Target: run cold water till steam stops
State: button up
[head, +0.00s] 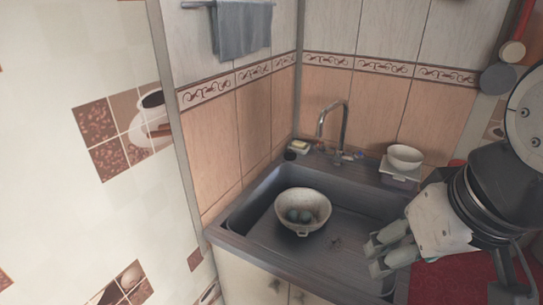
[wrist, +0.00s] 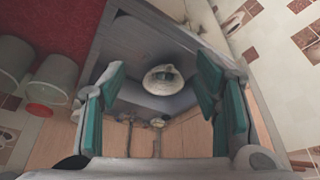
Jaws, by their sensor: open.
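A pale speckled bowl (head: 303,203) with a few dark rounded items (head: 299,216) in it stands in the dark grey sink (head: 258,222). It also shows between my fingers in the wrist view (wrist: 152,86). A curved metal tap (head: 345,120) rises behind the sink; its spout points toward the basin. Small handles (head: 358,155) sit by its base, one bluish. I see no water stream and no steam. My gripper (head: 373,257) is open and empty, over the right side of the sink, apart from the bowl and the tap.
A white bowl (head: 405,154) stands on a small stand right of the tap. A soap dish (head: 298,147) is at the back left corner. A grey towel (head: 243,30) hangs on the left wall. Several pots (wrist: 55,82) stand on a red surface (wrist: 60,28).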

jog(key=shift+o, duration=0.2)
jog(key=w+f+b, duration=0.1)
jog(key=w+b, duration=0.2)
jog(key=w, duration=1.2)
jog(key=m+t+b, duration=0.6)
send_near(360, 155)
jog(key=shift+y, duration=0.3)
jog(key=x, duration=0.5)
jog(key=b+x, duration=0.1)
jog(key=x, duration=0.5)
jog(key=shift+d, duration=0.3)
jog(key=c, duration=1.2)
